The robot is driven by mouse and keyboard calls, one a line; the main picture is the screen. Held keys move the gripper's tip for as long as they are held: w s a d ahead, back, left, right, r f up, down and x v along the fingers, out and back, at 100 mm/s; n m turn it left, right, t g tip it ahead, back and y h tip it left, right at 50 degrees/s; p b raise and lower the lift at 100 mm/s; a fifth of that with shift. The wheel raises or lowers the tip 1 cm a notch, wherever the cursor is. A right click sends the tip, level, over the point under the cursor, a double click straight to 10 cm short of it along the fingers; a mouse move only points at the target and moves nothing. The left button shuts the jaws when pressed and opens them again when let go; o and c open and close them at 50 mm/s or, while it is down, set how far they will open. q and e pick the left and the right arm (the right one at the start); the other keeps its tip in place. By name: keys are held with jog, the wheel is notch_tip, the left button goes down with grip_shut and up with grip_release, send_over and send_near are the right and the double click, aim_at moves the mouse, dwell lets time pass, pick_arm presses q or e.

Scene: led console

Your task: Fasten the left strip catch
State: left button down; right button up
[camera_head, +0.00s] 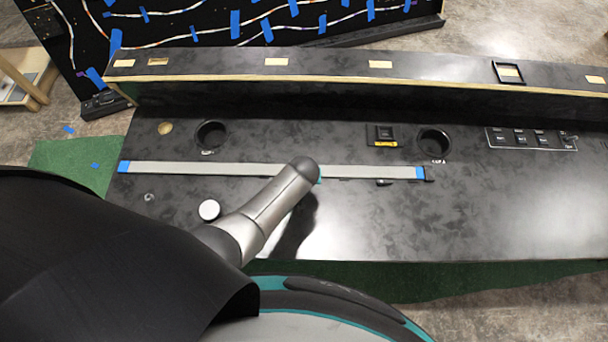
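A long grey strip (220,169) lies across the black console top, with a blue end (124,167) at the left and another blue end (420,173) at the right. A small black catch-like piece (430,174) sits at the right end, and another small dark piece (384,182) is just below the strip. I cannot tell whether either is fastened. No catch can be made out at the left end. My silver arm comes in from the lower left, and its dark rounded end covers part of the strip's middle. No fingers of either gripper show.
A raised ledge (350,88) runs along the console's back. Round holes (211,134) (434,142), a white knob (209,210) and a switch panel (530,139) are around the strip. A black board with lit strips (240,20) stands behind. The console's right front is clear.

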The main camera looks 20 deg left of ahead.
dwell(0.6)
pick_arm(q)
jog(key=c, duration=0.9)
grip_release()
jog(key=shift+o, duration=0.2)
jog(key=shift+r, duration=0.1)
jog(key=p+v, duration=0.5)
jog(key=v, duration=1)
jog(key=shift+p, duration=0.35)
jog(key=shift+s+d, duration=0.1)
